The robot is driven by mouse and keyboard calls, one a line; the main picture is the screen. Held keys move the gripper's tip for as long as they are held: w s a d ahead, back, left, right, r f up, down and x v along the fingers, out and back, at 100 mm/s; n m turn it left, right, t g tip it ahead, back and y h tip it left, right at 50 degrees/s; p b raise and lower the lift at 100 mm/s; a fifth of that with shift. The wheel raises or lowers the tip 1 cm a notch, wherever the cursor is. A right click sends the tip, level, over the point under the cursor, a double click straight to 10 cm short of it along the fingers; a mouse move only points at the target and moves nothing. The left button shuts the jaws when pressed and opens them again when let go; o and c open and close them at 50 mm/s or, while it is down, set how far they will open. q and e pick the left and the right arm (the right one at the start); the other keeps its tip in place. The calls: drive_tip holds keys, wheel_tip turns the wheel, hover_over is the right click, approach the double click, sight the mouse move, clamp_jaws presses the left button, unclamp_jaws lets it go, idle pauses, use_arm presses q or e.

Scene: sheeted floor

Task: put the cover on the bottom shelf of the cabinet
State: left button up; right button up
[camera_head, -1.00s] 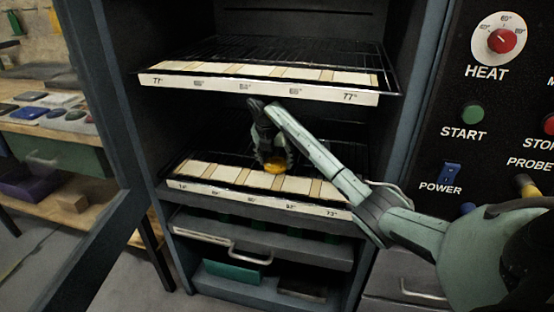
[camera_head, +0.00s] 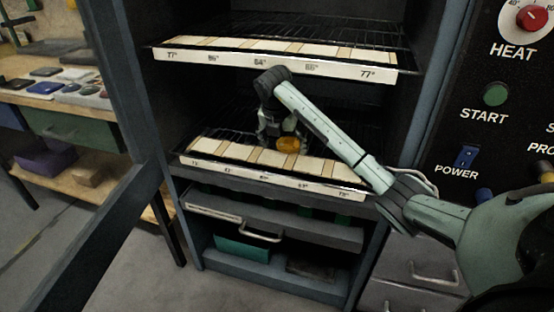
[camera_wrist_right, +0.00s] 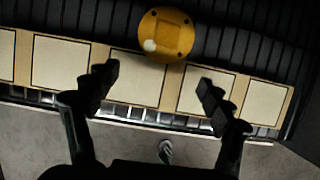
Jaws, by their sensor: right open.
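The cover, a round yellow-orange disc (camera_head: 288,145), lies on the lower wire shelf (camera_head: 270,160) of the cabinet, near the shelf's front strip of pale panels. In the right wrist view the cover (camera_wrist_right: 167,35) lies flat, partly on the dark rack and partly over a pale panel. My right gripper (camera_head: 274,138) is open and empty, just left of the cover in the head view. In the wrist view its fingers (camera_wrist_right: 158,88) are spread apart, with the cover beyond their tips and not between them. My left gripper is not in view.
An upper wire shelf (camera_head: 270,58) with a labelled strip hangs above my right arm. Below are a handled drawer (camera_head: 270,227) and a compartment with a green box (camera_head: 243,248). A control panel (camera_head: 500,110) stands right; a workbench (camera_head: 60,105) stands left.

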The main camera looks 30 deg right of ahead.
drive_tip(key=s+a, duration=0.4)
drive_tip(key=a, duration=0.1)
drive_tip(key=shift+s, duration=0.1)
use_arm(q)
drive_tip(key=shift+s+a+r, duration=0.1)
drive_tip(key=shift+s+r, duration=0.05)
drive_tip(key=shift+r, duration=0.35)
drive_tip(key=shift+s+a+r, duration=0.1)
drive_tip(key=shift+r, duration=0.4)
use_arm(e)
drive_tip(key=shift+s+a, duration=0.35)
